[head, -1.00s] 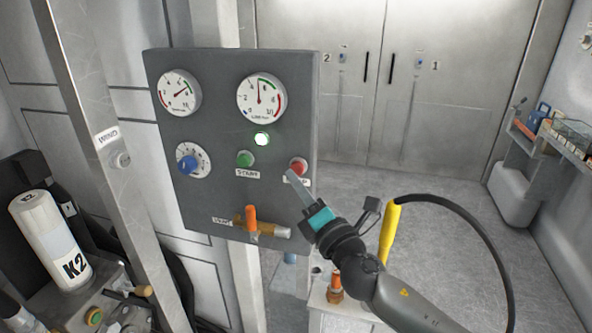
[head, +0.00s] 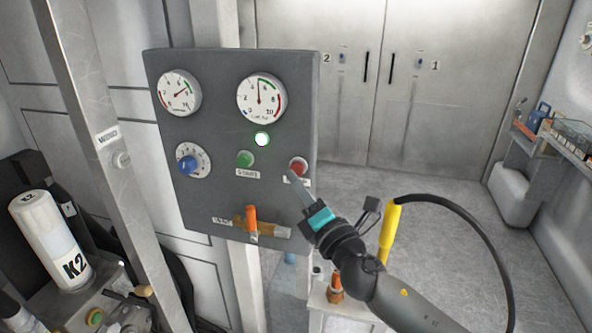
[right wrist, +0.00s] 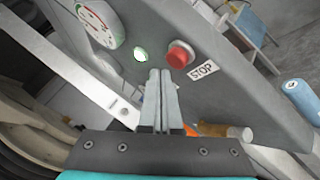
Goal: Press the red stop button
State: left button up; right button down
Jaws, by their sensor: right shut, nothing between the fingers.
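The red stop button (head: 298,167) sits at the right of the grey control panel (head: 215,215), above a small label. In the right wrist view the red button (right wrist: 179,55) stands out from the panel beside a label reading STOP (right wrist: 203,71). My right gripper (head: 292,176) is shut and empty, its fingertips just below and left of the button in the head view. In the right wrist view the closed fingertips (right wrist: 161,72) are just left of and below the button. I cannot tell whether they touch it. My left gripper is not in view.
The panel also holds a green start button (head: 245,159), a lit lamp (head: 262,139), a blue knob (head: 187,163), two gauges and an orange lever (head: 252,220). A white K2 canister (head: 56,240) stands at left. A yellow handle with a black hose (head: 390,232) is behind my right arm.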

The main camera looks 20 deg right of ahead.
jog(key=shift+w+d, duration=0.1)
jog(key=shift+w, duration=0.05)
jog(key=shift+w+d, duration=0.15)
jog(key=shift+w, duration=0.1)
jog(key=shift+w+d, duration=0.3)
jog(key=shift+w, duration=0.1)
dwell(0.9)
jog(key=shift+s, duration=0.1)
jog(key=shift+s+a, duration=0.5)
jog(key=shift+s, duration=0.15)
jog(key=s+a, duration=0.2)
jog(key=s+p, duration=0.1)
jog(key=s, duration=0.1)
jog(key=shift+s+a, duration=0.1)
jog(key=shift+a, duration=0.3)
dwell(0.8)
